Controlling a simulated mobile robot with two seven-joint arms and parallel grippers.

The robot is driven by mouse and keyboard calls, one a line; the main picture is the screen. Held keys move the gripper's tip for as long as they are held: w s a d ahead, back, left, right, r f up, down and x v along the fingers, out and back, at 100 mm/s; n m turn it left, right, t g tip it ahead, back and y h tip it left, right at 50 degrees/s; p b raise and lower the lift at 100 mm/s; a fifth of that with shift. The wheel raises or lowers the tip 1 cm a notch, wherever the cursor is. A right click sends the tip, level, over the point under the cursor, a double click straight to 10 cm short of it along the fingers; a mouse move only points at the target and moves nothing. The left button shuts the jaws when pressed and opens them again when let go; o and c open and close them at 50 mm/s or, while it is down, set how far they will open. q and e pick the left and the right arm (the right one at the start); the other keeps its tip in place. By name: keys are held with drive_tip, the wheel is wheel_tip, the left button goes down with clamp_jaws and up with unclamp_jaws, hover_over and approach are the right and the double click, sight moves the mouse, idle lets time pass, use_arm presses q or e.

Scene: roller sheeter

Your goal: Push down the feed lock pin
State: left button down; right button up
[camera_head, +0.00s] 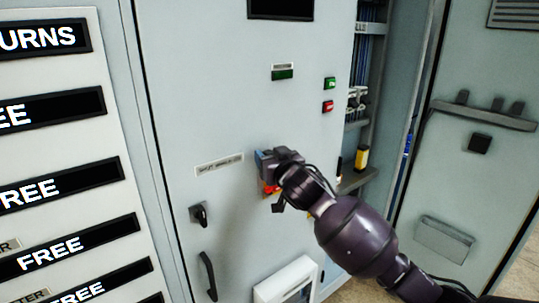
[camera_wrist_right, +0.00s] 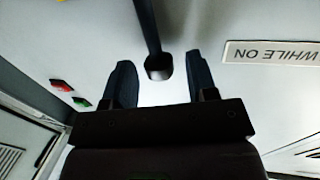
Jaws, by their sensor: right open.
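My right gripper (camera_head: 268,166) is in front of a pale cabinet door (camera_head: 235,120) in the head view, just right of a printed label. In the right wrist view, the gripper's two dark fingers (camera_wrist_right: 160,84) stand apart, with a gap between them. A dark rod with a blocky end (camera_wrist_right: 158,66) shows between the fingertips; I cannot tell whether they touch it. A red-orange part (camera_head: 269,188) shows just below the gripper in the head view, mostly hidden by it. I cannot make out the feed lock pin for certain. My left gripper is not in view.
The label (camera_head: 218,165) also shows upside down in the right wrist view (camera_wrist_right: 282,52). Green (camera_head: 329,83) and red (camera_head: 328,106) buttons sit up and right. A black latch (camera_head: 201,215) and handle (camera_head: 208,275) protrude at lower left. An open bay with cables (camera_head: 370,70) lies right.

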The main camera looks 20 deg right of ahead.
drive_tip(key=shift+w, duration=0.35)
clamp_jaws()
wheel_tip(320, 180, down, 6)
drive_tip(key=shift+s+r+b, duration=0.1)
drive_tip(key=shift+r+b, duration=0.05)
drive_tip(key=shift+b, duration=0.7)
unclamp_jaws()
